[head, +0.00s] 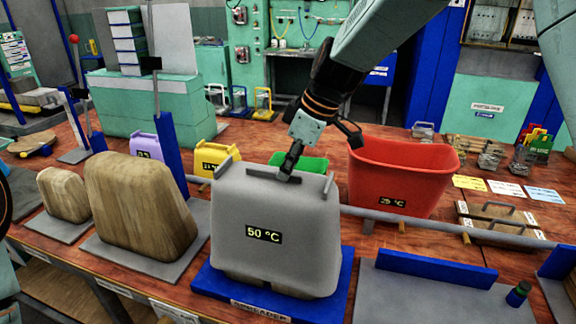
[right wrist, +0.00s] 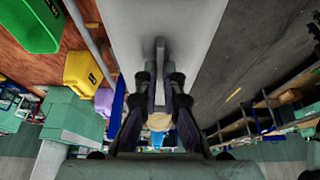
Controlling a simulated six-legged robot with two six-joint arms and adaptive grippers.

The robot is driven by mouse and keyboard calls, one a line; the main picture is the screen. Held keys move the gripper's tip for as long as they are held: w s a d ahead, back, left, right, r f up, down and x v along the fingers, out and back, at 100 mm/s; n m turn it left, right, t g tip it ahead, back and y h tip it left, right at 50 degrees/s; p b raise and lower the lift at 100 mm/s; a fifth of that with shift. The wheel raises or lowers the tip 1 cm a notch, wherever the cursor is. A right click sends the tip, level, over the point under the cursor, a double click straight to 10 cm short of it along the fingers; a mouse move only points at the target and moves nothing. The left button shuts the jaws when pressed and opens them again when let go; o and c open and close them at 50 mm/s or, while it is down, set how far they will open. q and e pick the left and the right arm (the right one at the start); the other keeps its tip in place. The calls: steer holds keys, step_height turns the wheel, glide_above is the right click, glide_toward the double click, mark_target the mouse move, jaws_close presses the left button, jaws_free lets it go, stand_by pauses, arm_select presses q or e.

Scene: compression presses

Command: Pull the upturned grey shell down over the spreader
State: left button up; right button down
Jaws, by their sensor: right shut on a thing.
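The grey shell (head: 270,215), marked 50 °C, is upside down over the spreader at the front centre. The spreader's blue base (head: 340,285) carries its name label, and a little of its wooden block (head: 247,281) shows under the shell's lower edge. The rest of the block is hidden inside the shell. My right gripper (head: 288,174) is shut on the bar handle on top of the shell. In the right wrist view the fingers (right wrist: 160,80) close on this handle (right wrist: 160,48), with the grey shell (right wrist: 125,25) beyond. My left gripper is not in view.
Two wooden forms (head: 140,205) (head: 63,195) stand on grey plates to the left. Behind are a red tub (head: 400,175) marked 25 °C, a yellow bin (head: 215,157), a green bin (head: 298,163) and a grey rail (head: 440,230). An empty grey plate (head: 420,295) lies right.

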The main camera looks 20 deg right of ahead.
steer(key=shift+f, duration=0.15)
steer(key=c, duration=1.4)
jaws_free()
steer(key=v, duration=1.2)
steer(key=shift+s+f, duration=0.1)
